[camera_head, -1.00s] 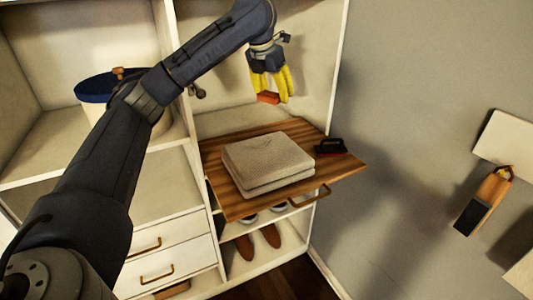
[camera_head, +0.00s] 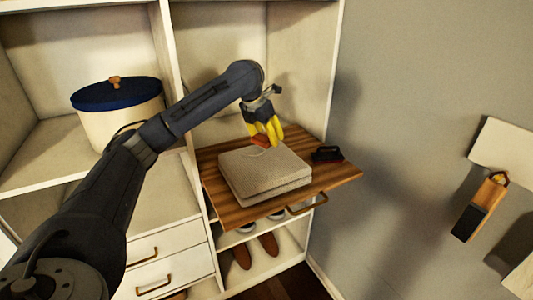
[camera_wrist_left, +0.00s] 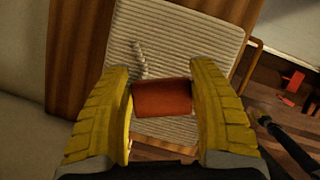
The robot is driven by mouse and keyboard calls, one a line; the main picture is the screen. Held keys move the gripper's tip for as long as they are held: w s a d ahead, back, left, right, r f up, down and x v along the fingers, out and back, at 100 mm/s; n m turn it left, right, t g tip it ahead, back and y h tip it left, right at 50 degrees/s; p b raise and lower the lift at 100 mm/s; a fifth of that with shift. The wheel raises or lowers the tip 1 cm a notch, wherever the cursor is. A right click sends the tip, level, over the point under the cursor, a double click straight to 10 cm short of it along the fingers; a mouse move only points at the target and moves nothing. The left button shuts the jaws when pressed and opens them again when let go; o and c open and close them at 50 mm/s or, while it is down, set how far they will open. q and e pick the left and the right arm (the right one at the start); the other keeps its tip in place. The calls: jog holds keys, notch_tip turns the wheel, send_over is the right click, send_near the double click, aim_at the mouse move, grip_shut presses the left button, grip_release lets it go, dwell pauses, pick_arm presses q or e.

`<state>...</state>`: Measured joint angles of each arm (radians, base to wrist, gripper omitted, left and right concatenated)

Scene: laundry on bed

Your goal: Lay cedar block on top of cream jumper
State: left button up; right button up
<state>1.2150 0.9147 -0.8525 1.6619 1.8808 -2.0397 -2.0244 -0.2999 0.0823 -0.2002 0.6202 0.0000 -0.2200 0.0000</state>
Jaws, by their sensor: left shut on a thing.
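The cream jumper (camera_head: 264,172) lies folded in a neat square on the wooden pull-out board. Its ribbed knit shows in the left wrist view (camera_wrist_left: 205,45). My left gripper (camera_head: 268,136) has yellow fingers and is shut on the reddish-brown cedar block (camera_head: 259,140). In the left wrist view the cedar block (camera_wrist_left: 162,98) sits between the two fingers, in front of the jumper. The gripper is at the jumper's back edge in the head view; whether the block touches the knit I cannot tell.
The wooden board (camera_head: 328,178) juts from the wardrobe, with a black brush (camera_head: 327,154) right of the jumper. A blue-lidded cream bin (camera_head: 118,110) stands on the left shelf. Brown shoes (camera_head: 255,251) sit below. A wooden-backed brush (camera_head: 480,207) hangs at right.

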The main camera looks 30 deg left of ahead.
aim_at(268, 157)
pick_arm(q)
jog(key=shift+f, duration=3.4)
jog(key=shift+f, duration=0.1)
jog(key=o, duration=0.9)
jog(key=v, duration=1.2)
